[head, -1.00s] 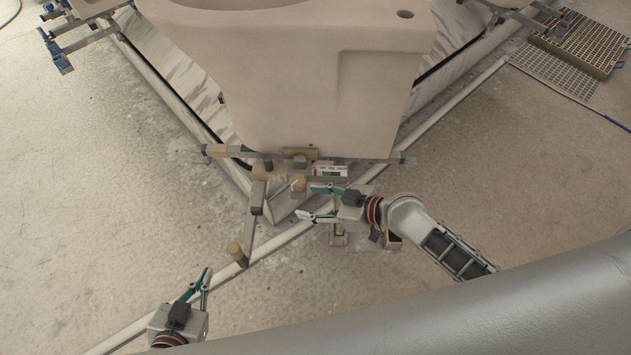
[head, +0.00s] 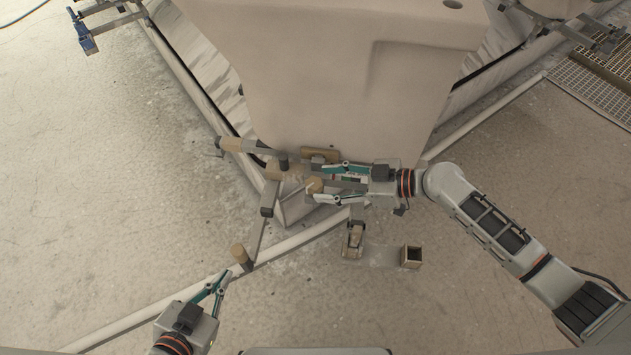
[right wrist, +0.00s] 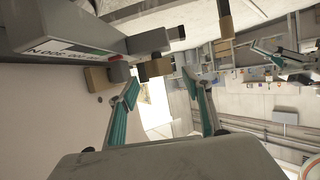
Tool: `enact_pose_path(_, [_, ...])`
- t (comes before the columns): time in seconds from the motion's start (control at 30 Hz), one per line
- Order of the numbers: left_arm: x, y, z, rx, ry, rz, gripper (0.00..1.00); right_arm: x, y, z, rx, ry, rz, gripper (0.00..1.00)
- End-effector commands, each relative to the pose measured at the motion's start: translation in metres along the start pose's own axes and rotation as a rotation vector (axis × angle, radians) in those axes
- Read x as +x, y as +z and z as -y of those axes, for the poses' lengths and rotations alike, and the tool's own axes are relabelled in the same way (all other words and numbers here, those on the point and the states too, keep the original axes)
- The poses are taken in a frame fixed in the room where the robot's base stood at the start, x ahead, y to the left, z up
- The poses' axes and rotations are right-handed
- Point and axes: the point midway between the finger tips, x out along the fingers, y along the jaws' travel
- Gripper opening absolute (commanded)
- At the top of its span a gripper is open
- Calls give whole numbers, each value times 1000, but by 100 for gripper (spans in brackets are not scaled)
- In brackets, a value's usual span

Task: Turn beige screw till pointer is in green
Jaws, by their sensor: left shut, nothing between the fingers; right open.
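The beige screw (head: 315,186) is a short beige knob at the foot of the big beige body. My right gripper (head: 318,184) is open, with one finger above the knob and one below it; contact is not clear. In the right wrist view a beige knob (right wrist: 155,68) lies just beyond the open fingers (right wrist: 160,84). The gauge label (right wrist: 72,50) shows numbers and a green strip there; I cannot make out the pointer. In the head view the right gripper largely covers the gauge. My left gripper (head: 217,284) is shut and empty, low at the left.
A grey lever with a beige grip (head: 239,253) stands between my two grippers. Another beige-ended bar (head: 229,145) reaches left from the mechanism. A bracket with a small square box (head: 411,257) is below my right gripper. Open floor lies left.

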Motion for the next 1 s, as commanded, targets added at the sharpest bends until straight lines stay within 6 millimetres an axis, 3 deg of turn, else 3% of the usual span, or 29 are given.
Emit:
enact_pose_path(0.1, [0, 3, -1, -2, 2, 5, 0, 19, -1, 0, 0, 0, -2, 49])
enact_pose_path(0.3, [-1, 6, -2, -3, 3, 10, 0, 38, 0, 0, 2, 1, 0, 49])
enact_pose_path(0.63, [-1, 6, -2, -4, 4, 9, 0, 42, 0, 0, 1, 2, 0, 49])
enact_pose_path(0.8, [-1, 5, -2, -4, 4, 9, 0, 42, 0, 0, 1, 1, 0, 10])
enact_pose_path(1.0, [-1, 4, -2, -3, 3, 8, 0, 42, 0, 0, 3, 5, 0, 10])
